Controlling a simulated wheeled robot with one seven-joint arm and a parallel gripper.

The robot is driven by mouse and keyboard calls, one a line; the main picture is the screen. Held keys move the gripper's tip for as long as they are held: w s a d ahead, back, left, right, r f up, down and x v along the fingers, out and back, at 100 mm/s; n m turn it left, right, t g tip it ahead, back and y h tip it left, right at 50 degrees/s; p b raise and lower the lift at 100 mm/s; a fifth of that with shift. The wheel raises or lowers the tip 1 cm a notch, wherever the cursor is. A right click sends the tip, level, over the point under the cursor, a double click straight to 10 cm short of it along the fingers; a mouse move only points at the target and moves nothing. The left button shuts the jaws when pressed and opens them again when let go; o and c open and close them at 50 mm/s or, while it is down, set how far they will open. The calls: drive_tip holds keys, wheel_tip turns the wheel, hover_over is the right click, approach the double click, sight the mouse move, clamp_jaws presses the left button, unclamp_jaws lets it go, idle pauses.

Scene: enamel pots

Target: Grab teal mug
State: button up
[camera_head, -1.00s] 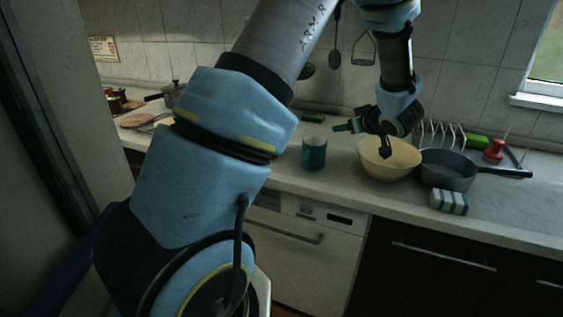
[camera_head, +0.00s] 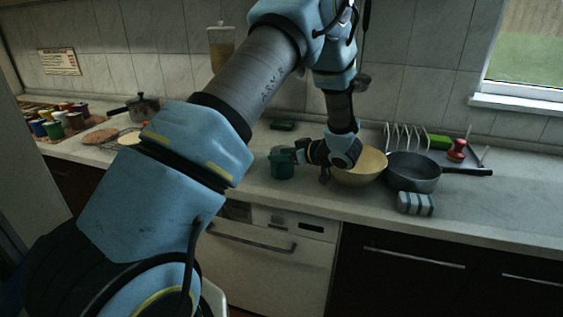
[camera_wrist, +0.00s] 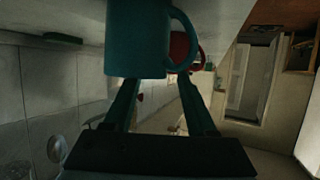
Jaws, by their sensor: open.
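The teal mug (camera_head: 281,168) stands on the counter left of the cream bowl. In the wrist view, which is upside down, the teal mug (camera_wrist: 136,42) fills the top centre with its handle on the right. My gripper (camera_head: 291,155) reaches left toward the mug at about rim height. Its two fingers (camera_wrist: 158,82) are apart with nothing held between them. Their tips come up to the mug's rim in the wrist view; I cannot tell whether they touch it.
A green block (camera_head: 282,125) lies behind the mug. Several coloured pots (camera_head: 55,124) stand far left. A red mug (camera_wrist: 181,50) shows behind the teal one.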

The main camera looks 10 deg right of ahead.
drive_tip(key=shift+p+x, duration=0.3)
drive_tip(key=shift+x, duration=1.05)
drive_tip(key=shift+r, duration=0.1)
drive_tip(key=shift+c, duration=0.4)
clamp_jaws()
